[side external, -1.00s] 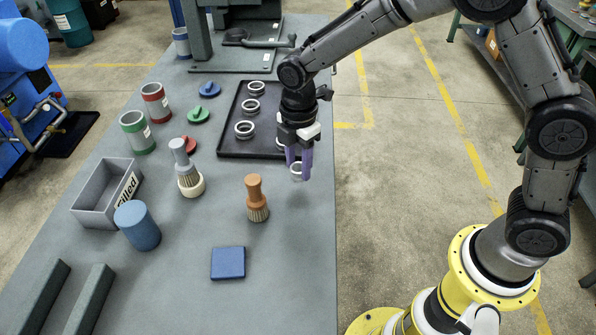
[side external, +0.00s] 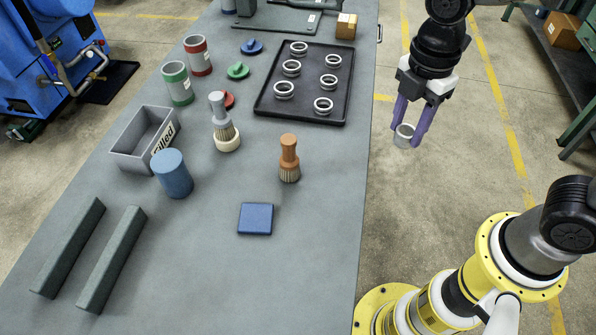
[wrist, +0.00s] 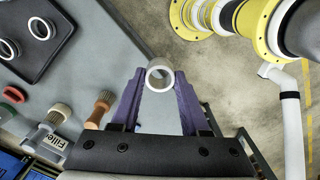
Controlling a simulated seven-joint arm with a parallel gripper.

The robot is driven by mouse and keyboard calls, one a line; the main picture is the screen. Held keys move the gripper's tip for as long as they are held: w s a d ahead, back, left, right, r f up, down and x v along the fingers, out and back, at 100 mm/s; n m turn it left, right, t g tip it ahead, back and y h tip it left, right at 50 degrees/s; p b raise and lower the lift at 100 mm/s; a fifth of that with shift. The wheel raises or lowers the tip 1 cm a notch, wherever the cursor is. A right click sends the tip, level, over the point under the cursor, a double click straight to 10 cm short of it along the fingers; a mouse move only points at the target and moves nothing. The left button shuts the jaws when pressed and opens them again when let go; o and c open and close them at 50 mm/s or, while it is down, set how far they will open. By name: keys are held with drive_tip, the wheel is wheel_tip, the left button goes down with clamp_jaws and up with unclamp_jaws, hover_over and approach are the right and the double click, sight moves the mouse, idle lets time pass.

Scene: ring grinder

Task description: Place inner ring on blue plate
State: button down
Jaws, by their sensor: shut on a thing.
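My gripper (side external: 410,138) has purple fingers and is shut on a small silvery ring, the inner ring (side external: 403,135). It holds the ring in the air, to the right of the table's edge in the side view. In the wrist view the ring (wrist: 160,75) sits between the two fingertips, its round opening facing the camera. The blue plate (side external: 255,219) is a flat square lying bare on the grey table, left of and below my gripper in the side view. I cannot make out the plate in the wrist view.
A black tray (side external: 262,108) with several rings stands at the table's back right. An orange-handled brush (side external: 289,158) stands behind the plate. A blue cylinder (side external: 172,176), a grey "Filled" bin (side external: 126,151) and two dark bars are to the left. Table around the plate is clear.

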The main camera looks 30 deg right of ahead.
drive_tip(key=shift+w+r+m, duration=0.1)
drive_tip(key=shift+r+m, duration=0.1)
drive_tip(key=shift+m, duration=0.2)
drive_tip(key=s+a, duration=0.2)
drive_tip(key=a, duration=1.5)
hover_over(255, 217)
drive_tip(key=shift+n, duration=0.3)
drive_tip(key=f, duration=0.5)
drive_tip(key=s+f, duration=0.1)
drive_tip(key=f, duration=0.1)
drive_tip(key=shift+d+f, duration=0.3)
drive_tip(key=shift+d, duration=0.1)
drive_tip(key=shift+w+a+f, duration=0.35)
drive_tip(key=shift+w+f, duration=0.1)
drive_tip(key=shift+f, duration=1.7)
